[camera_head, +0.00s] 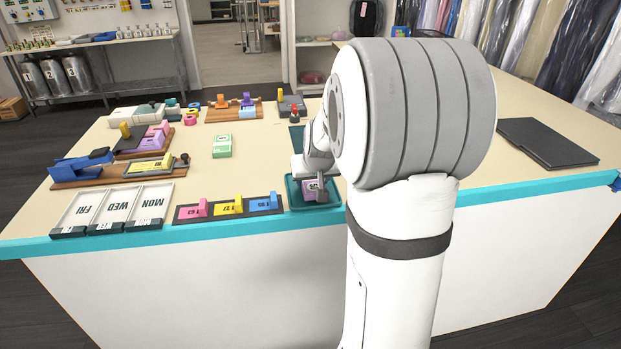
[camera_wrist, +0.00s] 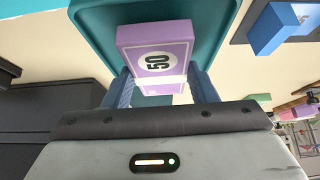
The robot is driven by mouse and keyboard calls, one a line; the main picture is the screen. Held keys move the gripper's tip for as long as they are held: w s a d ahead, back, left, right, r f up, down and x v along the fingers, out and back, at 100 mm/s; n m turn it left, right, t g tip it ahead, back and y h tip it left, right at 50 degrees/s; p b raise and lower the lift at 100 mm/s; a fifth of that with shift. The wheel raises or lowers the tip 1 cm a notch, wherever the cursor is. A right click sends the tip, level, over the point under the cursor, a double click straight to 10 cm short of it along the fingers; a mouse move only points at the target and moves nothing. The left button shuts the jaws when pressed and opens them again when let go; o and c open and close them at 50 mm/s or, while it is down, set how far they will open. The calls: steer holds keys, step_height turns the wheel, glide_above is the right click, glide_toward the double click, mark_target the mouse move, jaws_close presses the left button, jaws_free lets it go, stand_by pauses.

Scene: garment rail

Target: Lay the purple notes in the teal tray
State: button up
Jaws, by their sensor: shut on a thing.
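The purple notes (camera_wrist: 160,40), a block marked 50 with a white band, are held between the two fingers of my gripper (camera_wrist: 158,88) in the wrist view. The teal tray (camera_wrist: 92,22) lies right behind the notes in that view. In the head view the notes (camera_head: 312,185) show at the teal tray (camera_head: 333,204), by the table's front edge. My gripper (camera_head: 321,188) is over the tray there, and my arm hides part of the tray's right side. I cannot tell whether the notes touch the tray floor.
White day-labelled trays (camera_head: 113,207) stand further left. A blue and wooden stand (camera_head: 80,168) is behind them. A black folder (camera_head: 545,142) lies at right. The table's middle is mostly clear.

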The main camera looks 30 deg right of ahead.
steer(key=shift+s, duration=0.2)
stand_by(0.7)
steer(key=shift+f+b, duration=0.25)
steer(key=shift+b, duration=0.5)
stand_by(0.7)
steer(key=o, duration=1.1)
steer(key=shift+c, duration=0.2)
steer(key=shift+o, duration=0.4)
steer(key=o, duration=0.4)
steer(key=shift+r+p, duration=1.65)
steer(key=shift+r, duration=0.9)
